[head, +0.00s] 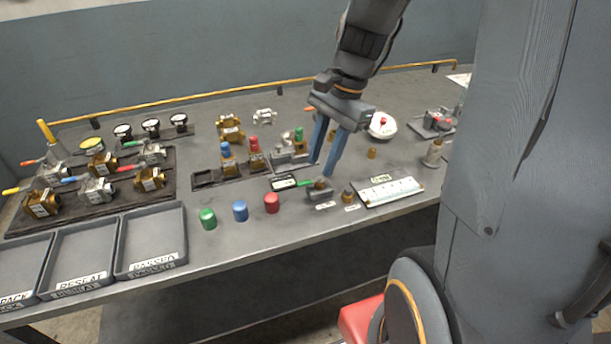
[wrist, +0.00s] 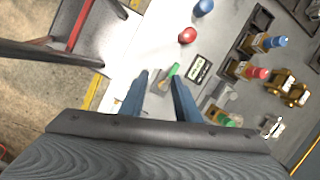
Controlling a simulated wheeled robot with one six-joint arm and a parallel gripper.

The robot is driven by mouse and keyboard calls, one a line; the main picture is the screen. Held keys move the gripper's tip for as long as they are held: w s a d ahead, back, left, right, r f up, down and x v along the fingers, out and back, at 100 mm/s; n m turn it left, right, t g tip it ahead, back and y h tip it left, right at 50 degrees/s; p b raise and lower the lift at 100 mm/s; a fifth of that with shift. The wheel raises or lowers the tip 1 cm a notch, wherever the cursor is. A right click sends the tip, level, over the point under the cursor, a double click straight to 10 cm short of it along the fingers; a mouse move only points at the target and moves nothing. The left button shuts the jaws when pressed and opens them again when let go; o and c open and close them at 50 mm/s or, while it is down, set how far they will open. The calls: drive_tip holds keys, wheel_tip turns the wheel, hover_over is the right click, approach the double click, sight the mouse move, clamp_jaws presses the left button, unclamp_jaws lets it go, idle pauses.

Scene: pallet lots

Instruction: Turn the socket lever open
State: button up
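A small grey socket block (head: 320,192) with a brownish round top stands near the front edge of the bench. A green lever (head: 304,183) sticks out from its left side. In the wrist view the green lever (wrist: 173,71) and the socket block (wrist: 161,86) show between and just beyond my fingers. My gripper (head: 321,170) points down over the socket, its two blue fingers apart with nothing held. In the wrist view my gripper (wrist: 157,76) also stands open. I cannot tell whether a finger touches the lever.
Red (head: 271,203), blue (head: 240,211) and green (head: 208,219) caps stand left of the socket. A labelled black plate (head: 284,183) lies close behind. A brass-topped fitting (head: 348,196) and a white strip panel (head: 390,190) are close on the right. Valves and trays fill the left.

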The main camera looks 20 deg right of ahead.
sight(305, 182)
drive_tip(key=m, duration=0.1)
drive_tip(key=w+m, duration=0.1)
drive_tip(key=w+d+r+m+y, duration=0.1)
drive_tip(key=shift+w+m, duration=0.25)
drive_tip(key=shift+m, duration=0.15)
drive_tip(key=shift+w+a+m, duration=0.1)
drive_tip(key=shift+w+m, duration=0.05)
drive_tip(key=shift+m, duration=0.15)
drive_tip(key=x, duration=0.7)
drive_tip(key=shift+a+f, duration=0.2)
drive_tip(key=shift+y, duration=0.3)
clamp_jaws()
